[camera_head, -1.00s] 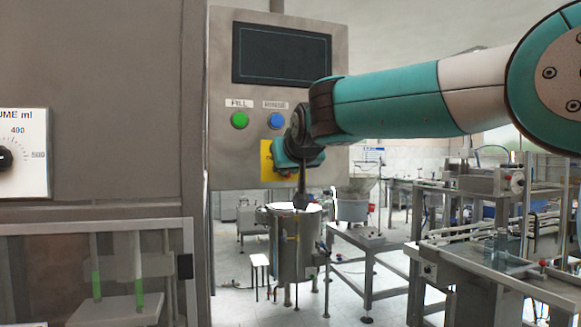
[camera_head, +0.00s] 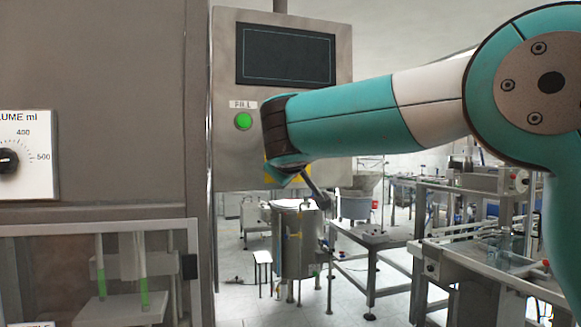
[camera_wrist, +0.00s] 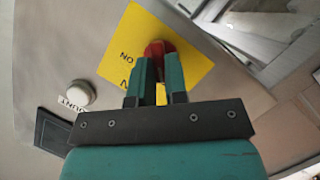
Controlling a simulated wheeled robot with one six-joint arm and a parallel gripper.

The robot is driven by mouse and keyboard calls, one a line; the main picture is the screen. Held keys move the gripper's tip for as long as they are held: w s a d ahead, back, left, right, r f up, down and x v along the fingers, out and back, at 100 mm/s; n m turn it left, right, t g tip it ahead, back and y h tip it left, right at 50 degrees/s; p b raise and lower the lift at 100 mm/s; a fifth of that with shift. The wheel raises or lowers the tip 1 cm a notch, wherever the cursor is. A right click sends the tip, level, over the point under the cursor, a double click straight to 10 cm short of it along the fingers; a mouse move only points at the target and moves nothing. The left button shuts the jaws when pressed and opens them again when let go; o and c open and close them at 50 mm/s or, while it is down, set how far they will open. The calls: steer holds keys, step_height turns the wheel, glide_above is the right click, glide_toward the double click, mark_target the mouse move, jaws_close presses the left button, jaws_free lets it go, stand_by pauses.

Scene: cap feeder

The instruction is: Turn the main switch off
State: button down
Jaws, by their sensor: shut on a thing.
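The main switch shows in the wrist view as a red handle (camera_wrist: 158,50) on a yellow plate (camera_wrist: 190,52) with black lettering, partly hidden. My gripper (camera_wrist: 160,72) has its two green fingers on either side of the red handle and is shut on it. In the head view only part of the yellow plate (camera_head: 301,178) shows behind my arm, low on the grey control panel (camera_head: 233,165). The red handle and my fingertips are hidden there.
The panel carries a dark screen (camera_head: 286,54) and a green FILL button (camera_head: 243,121). A white round button (camera_wrist: 79,93) lies near the plate in the wrist view. A dial (camera_head: 8,160) is at left. A steel tank (camera_head: 297,250) stands behind, below the panel.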

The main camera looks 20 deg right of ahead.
stand_by(0.5)
steer(key=c, duration=1.1)
jaws_free()
steer(key=shift+c, duration=0.2)
steer(key=b+v, duration=0.5)
steer(key=v, duration=1.2)
steer(key=shift+s, duration=0.2)
steer(key=shift+a+f, duration=0.1)
steer(key=shift+a, duration=0.05)
